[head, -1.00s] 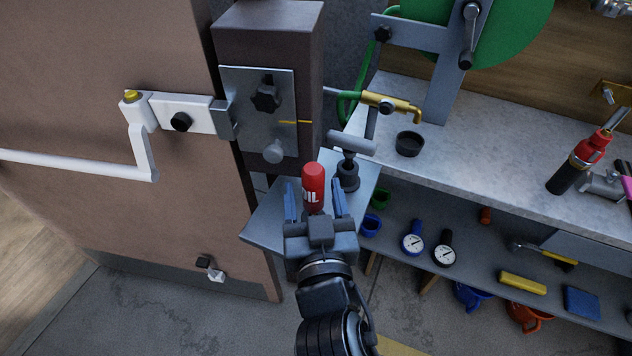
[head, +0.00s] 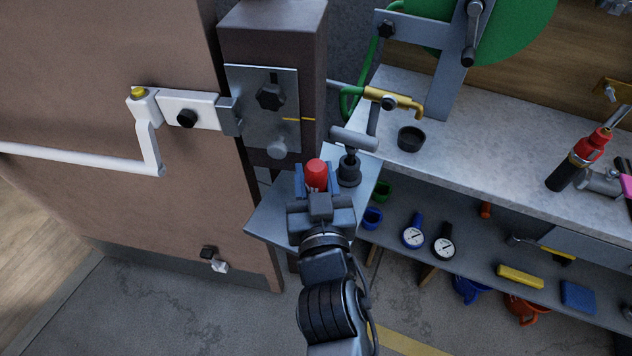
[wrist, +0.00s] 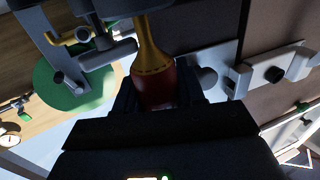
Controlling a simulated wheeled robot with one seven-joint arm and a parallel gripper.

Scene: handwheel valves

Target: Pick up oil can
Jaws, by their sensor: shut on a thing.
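The red oil can (head: 316,172) stands over the small grey-blue shelf in the head view, its lower part hidden by my gripper. In the wrist view the oil can (wrist: 154,82) shows a red body and a yellow tapering top between the fingers. My gripper (head: 314,184) is shut on the oil can, one finger on each side. I cannot tell whether the can touches the shelf.
A dark T-handled tool (head: 349,170) stands close to the right of the can on the small shelf (head: 270,218). A brown post with a metal plate (head: 262,105) rises behind. The workbench (head: 460,165) holds a black cup (head: 411,138).

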